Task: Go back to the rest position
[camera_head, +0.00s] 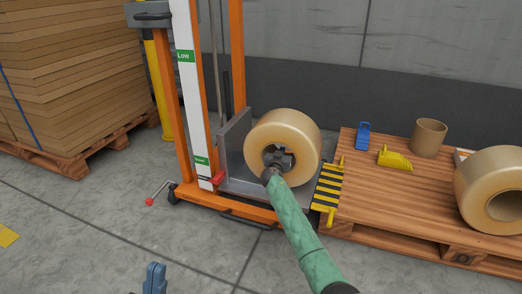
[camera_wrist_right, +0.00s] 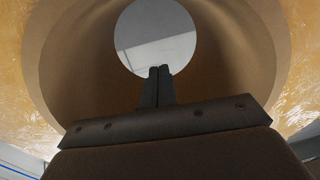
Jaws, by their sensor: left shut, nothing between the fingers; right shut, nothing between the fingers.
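My right gripper (camera_head: 279,158) is at the end of the green arm, at the core opening of a tan tape roll (camera_head: 298,122) that stands on the lift's platform. In the right wrist view its shut fingers (camera_wrist_right: 158,72) point into the brown core (camera_wrist_right: 75,60), with nothing between them. A pale grey surface shows through the far opening. My left gripper (camera_head: 154,268) shows as a small blue shape at the bottom edge, shut and empty, over the floor. Most of the left arm is out of view.
To the right, a wooden pallet (camera_head: 370,208) carries another roll (camera_head: 487,185), a cardboard core (camera_head: 429,137), a blue tool (camera_head: 363,134) and a yellow tool (camera_head: 394,158). Stacked cardboard (camera_head: 75,70) fills the left. Front floor is clear.

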